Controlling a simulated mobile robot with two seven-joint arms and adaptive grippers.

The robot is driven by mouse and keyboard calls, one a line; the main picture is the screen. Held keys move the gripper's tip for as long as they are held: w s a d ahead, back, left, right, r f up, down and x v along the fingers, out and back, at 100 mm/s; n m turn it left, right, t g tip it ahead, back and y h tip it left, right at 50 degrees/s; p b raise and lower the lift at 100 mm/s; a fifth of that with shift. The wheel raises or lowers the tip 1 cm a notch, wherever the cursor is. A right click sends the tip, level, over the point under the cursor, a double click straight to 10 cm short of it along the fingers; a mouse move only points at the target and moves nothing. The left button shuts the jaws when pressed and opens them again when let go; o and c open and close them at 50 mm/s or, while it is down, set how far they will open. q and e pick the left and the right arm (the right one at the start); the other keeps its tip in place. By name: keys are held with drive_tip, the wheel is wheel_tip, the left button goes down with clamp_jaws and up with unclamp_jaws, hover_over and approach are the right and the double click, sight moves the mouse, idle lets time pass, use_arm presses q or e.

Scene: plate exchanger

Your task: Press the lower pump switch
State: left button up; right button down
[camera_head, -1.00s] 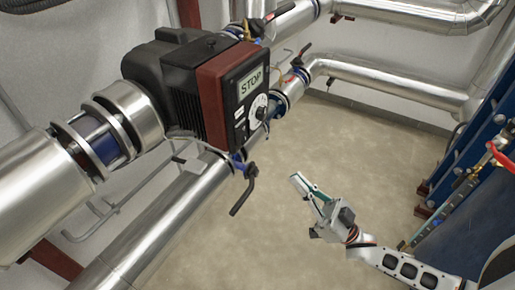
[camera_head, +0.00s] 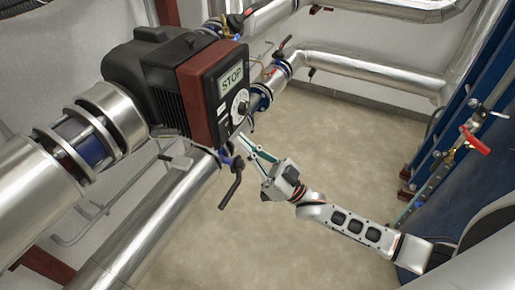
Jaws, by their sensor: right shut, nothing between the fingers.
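The pump (camera_head: 165,85) is a black motor body with a dark red front housing, mounted in the insulated pipe at upper left. Its front panel (camera_head: 232,98) carries a display reading STOP (camera_head: 231,79), a round dial (camera_head: 241,102) and small light marks (camera_head: 223,112) beside it. I cannot make out which mark is the lower switch. My right gripper (camera_head: 245,143) is shut and empty, its fingertips just below the panel's lower edge, pointing up and left. I cannot tell whether it touches anything. My left gripper is not in view.
A black-handled valve (camera_head: 232,185) hangs just left of my right gripper. Silver pipes (camera_head: 155,225) run below and behind the pump. A red-handled valve (camera_head: 474,141) is at right by the blue plate exchanger (camera_head: 450,125). The floor (camera_head: 345,150) between is clear.

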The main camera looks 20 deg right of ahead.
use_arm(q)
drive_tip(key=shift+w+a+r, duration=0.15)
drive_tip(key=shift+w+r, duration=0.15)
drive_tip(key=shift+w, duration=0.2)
